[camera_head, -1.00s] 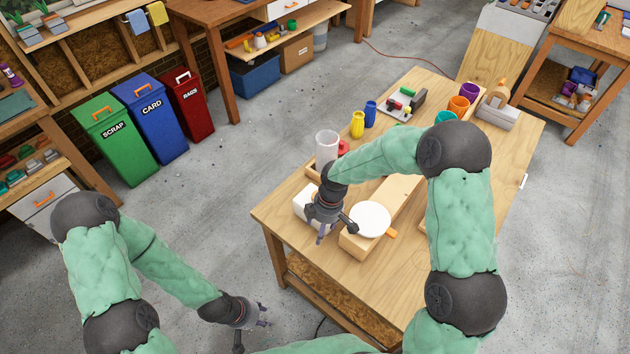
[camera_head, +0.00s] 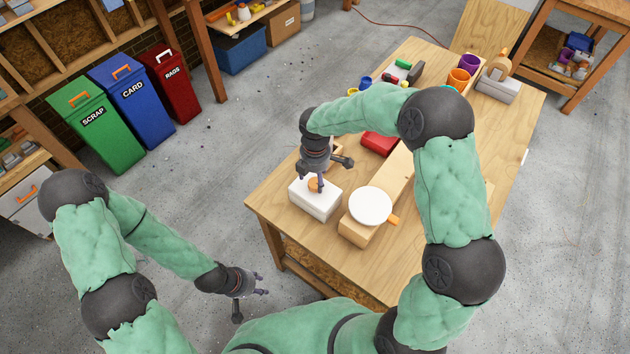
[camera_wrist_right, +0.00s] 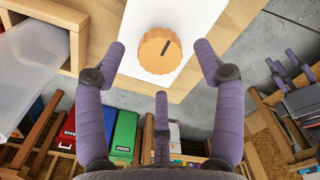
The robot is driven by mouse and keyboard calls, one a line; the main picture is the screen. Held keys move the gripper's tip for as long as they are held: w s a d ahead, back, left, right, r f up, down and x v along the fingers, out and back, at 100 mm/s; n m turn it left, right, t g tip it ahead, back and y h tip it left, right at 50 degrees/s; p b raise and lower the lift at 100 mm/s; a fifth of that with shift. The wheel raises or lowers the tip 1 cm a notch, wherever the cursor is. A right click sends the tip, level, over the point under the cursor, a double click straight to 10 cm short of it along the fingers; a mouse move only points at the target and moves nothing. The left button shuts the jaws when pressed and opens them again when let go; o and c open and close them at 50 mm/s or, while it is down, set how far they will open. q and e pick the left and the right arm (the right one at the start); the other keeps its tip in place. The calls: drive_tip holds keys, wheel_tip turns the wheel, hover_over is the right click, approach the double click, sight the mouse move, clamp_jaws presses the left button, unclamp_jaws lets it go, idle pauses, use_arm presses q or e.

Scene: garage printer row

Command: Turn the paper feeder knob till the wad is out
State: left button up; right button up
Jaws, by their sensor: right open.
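An orange ribbed knob (camera_head: 315,184) with a dark pointer line sits on top of a white box (camera_head: 318,204) near the table's front left corner. The right wrist view shows the knob (camera_wrist_right: 159,50) from above, with its line slanting up and right. My right gripper (camera_head: 317,179) is open above the box, pointing down. Its purple fingers spread around the knob in the wrist view; a gap shows on both sides, and I cannot tell its height above the knob. My left gripper (camera_head: 260,284) is open and empty, low in front of the table. I see no paper wad.
A white round disc (camera_head: 370,206) on a wooden block with an orange tab stands right of the white box. A red object (camera_head: 380,143) lies behind, partly hidden by my right arm. Cups and a grey-white device (camera_head: 497,88) stand at the table's far end.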

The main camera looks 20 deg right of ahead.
sight(315, 186)
drive_tip(key=shift+f, duration=1.2)
drive_tip(key=c, duration=1.1)
drive_tip(key=shift+c, duration=0.3)
